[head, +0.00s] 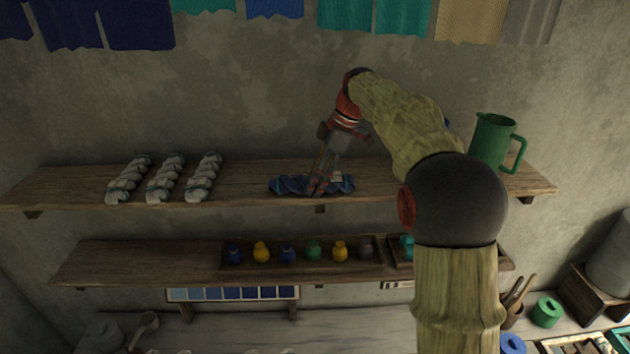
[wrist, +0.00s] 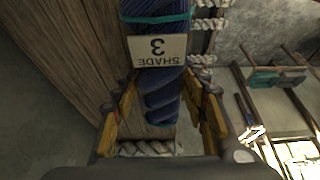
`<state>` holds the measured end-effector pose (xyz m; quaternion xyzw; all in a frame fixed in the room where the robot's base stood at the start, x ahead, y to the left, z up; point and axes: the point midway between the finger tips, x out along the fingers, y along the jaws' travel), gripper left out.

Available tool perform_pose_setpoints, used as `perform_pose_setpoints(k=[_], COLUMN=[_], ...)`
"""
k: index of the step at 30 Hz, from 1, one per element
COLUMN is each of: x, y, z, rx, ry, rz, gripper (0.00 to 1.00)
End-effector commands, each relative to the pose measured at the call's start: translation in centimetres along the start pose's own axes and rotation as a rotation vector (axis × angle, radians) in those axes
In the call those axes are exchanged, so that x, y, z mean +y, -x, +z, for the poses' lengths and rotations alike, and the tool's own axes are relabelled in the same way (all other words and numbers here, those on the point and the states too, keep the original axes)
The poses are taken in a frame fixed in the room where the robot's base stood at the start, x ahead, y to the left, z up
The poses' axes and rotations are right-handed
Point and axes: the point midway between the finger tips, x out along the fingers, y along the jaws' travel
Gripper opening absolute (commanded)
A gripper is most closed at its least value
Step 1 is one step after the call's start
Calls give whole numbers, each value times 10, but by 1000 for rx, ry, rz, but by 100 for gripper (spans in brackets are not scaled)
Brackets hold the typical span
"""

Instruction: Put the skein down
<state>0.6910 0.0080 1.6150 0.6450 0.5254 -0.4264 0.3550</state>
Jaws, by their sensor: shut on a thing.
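The blue skein (head: 289,185) lies along the upper wooden shelf (head: 80,184), near its middle in the head view. In the wrist view the dark blue twisted skein (wrist: 162,97) has teal ties and a tag (wrist: 158,50) reading "SHADE 3", upside down. My gripper (head: 316,190) reaches down from above and is shut on the skein's middle. In the wrist view its yellow-edged fingers (wrist: 163,110) stand on either side of the skein. The skein looks level and at the shelf surface; I cannot tell whether it bears fully on it.
Several pale skeins (head: 165,179) lie on the shelf's left. A green jug (head: 492,141) stands at its right end, beyond my arm. A lower shelf (head: 150,262) holds a tray of small coloured jars (head: 314,250). Coloured cloths (head: 345,14) hang above. Shelf is bare between the pale skeins and the blue one.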

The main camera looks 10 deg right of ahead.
Motion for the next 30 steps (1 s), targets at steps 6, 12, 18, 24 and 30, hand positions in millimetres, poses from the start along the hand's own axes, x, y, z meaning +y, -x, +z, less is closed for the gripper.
perform_pose_setpoints(k=[6, 12, 18, 24, 30], x=[-2, -2, -2, -2, -1], y=[-14, -18, -17, -15, -14], z=[7, 9, 9, 9, 8], rx=[-4, -6, -6, -7, -6], ry=[-6, -9, -9, -9, -8], rz=[-18, -24, -23, -20, -17], gripper=[9, 51, 61, 61, 61])
